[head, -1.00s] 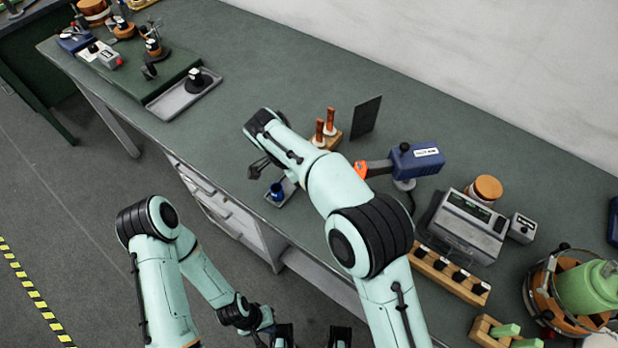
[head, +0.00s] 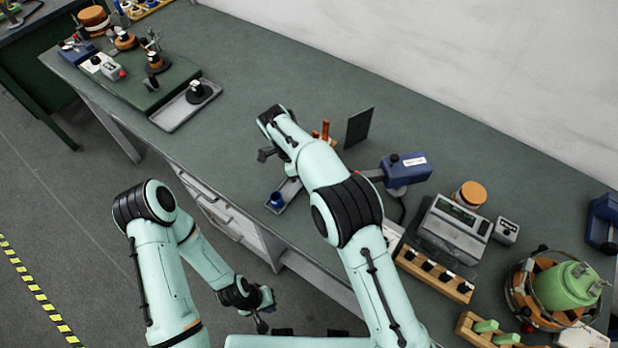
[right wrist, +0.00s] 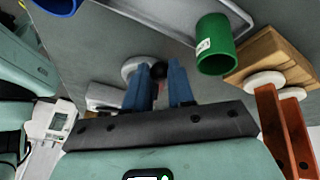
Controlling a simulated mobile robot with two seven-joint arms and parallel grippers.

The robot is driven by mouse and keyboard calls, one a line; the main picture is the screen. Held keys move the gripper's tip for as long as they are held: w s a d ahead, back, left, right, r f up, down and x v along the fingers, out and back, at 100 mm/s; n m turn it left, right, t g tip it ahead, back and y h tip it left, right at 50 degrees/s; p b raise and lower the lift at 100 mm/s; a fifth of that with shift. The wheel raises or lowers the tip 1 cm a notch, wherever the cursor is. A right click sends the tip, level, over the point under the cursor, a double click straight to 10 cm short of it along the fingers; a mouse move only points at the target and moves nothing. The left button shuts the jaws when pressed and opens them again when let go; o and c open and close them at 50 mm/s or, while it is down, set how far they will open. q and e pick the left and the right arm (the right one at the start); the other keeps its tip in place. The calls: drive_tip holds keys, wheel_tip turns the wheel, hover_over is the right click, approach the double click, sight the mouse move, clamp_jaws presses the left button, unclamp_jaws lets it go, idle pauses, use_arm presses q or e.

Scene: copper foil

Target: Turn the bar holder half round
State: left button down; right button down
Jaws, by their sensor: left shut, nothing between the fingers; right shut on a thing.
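The bar holder, a wooden block (right wrist: 268,58) with white discs and two copper-coloured bars, is at the right of the right wrist view. In the head view its bars (head: 325,130) show behind my right arm, which hides most of the block. My right gripper (right wrist: 160,72) is shut on a small dark round knob (right wrist: 158,71) above a pale disc. It is apart from the bar holder, to its left in the wrist view. My left gripper (head: 262,326) is shut and empty, low in the head view, away from the bench top.
A green cup (right wrist: 214,45) stands beside the bar holder. A blue cup (head: 277,199) sits on a small tray near the bench's front edge. A dark upright plate (head: 359,127) and a blue device (head: 407,170) stand close by.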

use_arm(q)
drive_tip(key=shift+w+r, duration=0.3)
use_arm(e)
drive_tip(key=shift+w+m, duration=0.15)
drive_tip(key=shift+m, duration=0.15)
drive_tip(key=shift+d, duration=0.1)
drive_tip(key=c, duration=1.3)
unclamp_jaws()
drive_tip(key=shift+o, duration=0.2)
